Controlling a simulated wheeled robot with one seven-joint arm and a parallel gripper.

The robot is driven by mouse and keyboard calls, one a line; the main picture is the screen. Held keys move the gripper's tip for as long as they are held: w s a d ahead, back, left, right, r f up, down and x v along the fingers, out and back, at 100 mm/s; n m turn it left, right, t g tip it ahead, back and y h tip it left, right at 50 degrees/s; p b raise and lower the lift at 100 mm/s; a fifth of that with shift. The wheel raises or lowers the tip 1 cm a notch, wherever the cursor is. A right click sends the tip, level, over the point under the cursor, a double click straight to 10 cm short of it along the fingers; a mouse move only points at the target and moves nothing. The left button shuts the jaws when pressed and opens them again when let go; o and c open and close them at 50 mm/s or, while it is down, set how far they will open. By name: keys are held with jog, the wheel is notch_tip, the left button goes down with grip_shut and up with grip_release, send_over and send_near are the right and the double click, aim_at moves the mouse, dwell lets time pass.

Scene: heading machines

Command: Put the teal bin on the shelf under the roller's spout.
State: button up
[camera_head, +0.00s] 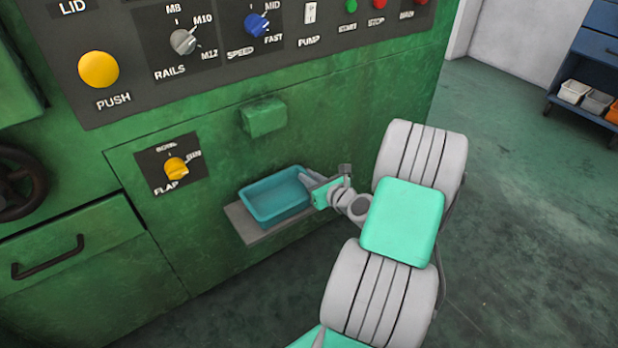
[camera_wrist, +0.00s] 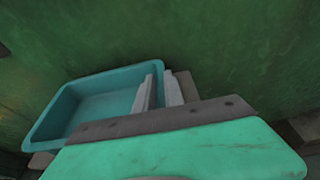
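The teal bin (camera_head: 262,211) is empty and upright on the small grey shelf (camera_head: 243,226) on the front of the green machine. The green spout (camera_head: 264,117) juts out of the panel above it, a little toward its left half. My gripper (camera_head: 305,176) is at the bin's right end. In the wrist view, the fingers (camera_wrist: 160,92) straddle the rim of the bin (camera_wrist: 95,76), one inside and one outside, with the wall pinched between them. A strip of the shelf (camera_wrist: 188,85) shows beyond the outer finger. The bin's underside is hidden.
A yellow flap knob (camera_head: 177,169) is left of the shelf. The control panel (camera_head: 225,50) with knobs and buttons is above. A drawer handle (camera_head: 48,258) is at lower left. A blue rack (camera_head: 590,85) with small bins stands far right. The floor between is clear.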

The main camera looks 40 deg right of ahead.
jog(key=shift+o, duration=1.4)
jog(key=shift+s, duration=0.1)
jog(key=p+v, duration=0.2)
jog(key=v, duration=0.5)
jog(key=shift+d+r+p, duration=0.1)
jog(key=shift+r+p, duration=0.05)
jog(key=shift+p, duration=0.2)
jog(key=a+r+n+g+y+p, duration=0.4)
jog(key=a+r+n+g+p, duration=0.4)
jog(key=a+r+n+p, duration=1.05)
jog(key=s+a+r+n+g+h+p, duration=0.1)
jog(key=s+a+r+n+p, duration=0.1)
jog(key=r+n, duration=0.4)
jog(key=s+a+r+n+g+h+p, duration=0.1)
jog(key=s+a+r+n+p, duration=0.2)
jog(key=s+r+n+p, duration=0.2)
jog(key=s+a+r+n+g+h+p, duration=0.1)
jog(key=s+r+n+p, duration=0.3)
jog(key=r, duration=0.5)
jog(key=a+n+h, duration=0.1)
jog(key=n, duration=0.1)
jog(key=shift+a+r+n+p, duration=0.15)
jog(key=shift+r+n+p, duration=0.2)
